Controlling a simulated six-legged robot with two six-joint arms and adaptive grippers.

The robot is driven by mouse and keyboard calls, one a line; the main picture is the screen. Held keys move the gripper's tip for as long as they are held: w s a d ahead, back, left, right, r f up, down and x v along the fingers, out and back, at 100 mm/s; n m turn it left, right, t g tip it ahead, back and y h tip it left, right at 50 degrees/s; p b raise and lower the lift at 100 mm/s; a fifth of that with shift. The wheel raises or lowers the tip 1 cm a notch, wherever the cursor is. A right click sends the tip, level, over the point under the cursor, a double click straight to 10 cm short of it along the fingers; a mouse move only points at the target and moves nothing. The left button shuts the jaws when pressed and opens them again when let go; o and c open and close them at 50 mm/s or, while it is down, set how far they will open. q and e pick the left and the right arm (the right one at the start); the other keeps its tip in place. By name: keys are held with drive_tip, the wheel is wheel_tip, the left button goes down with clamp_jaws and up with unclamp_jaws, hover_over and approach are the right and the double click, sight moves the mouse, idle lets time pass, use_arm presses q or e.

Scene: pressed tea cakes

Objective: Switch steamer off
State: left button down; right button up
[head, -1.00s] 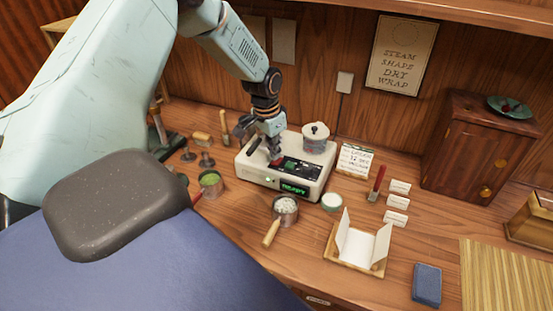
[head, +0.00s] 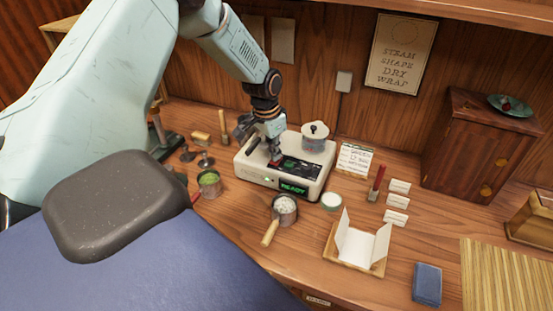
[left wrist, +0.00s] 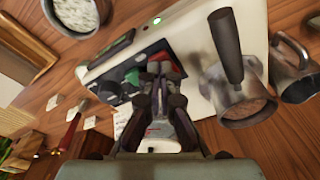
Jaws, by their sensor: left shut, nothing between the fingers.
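The steamer (head: 262,179) is a cream box on the bench with a dark top panel and a lit green display (head: 293,189) reading READY. In the left wrist view the shut fingertips (left wrist: 160,68) are over the edge of the dark panel (left wrist: 125,80). They hide part of it, and I cannot tell whether they touch a switch. My right gripper is out of view.
An open wrapper (head: 360,243) lies nearer.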

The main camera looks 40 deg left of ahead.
use_arm(q)
drive_tip(key=shift+s+f, duration=0.1)
drive_tip(key=shift+f, duration=0.1)
drive_tip(key=shift+f+b, duration=0.25)
drive_tip(key=shift+b, duration=0.05)
drive_tip(key=shift+f, duration=0.2)
idle(0.3)
drive_tip(key=shift+r, duration=0.15)
drive_tip(key=shift+r+p, duration=0.5)
drive_tip(key=shift+p, duration=0.05)
wheel_tip(320, 180, up, 6)
drive_tip(key=p, duration=0.6)
drive_tip(key=shift+f, duration=0.15)
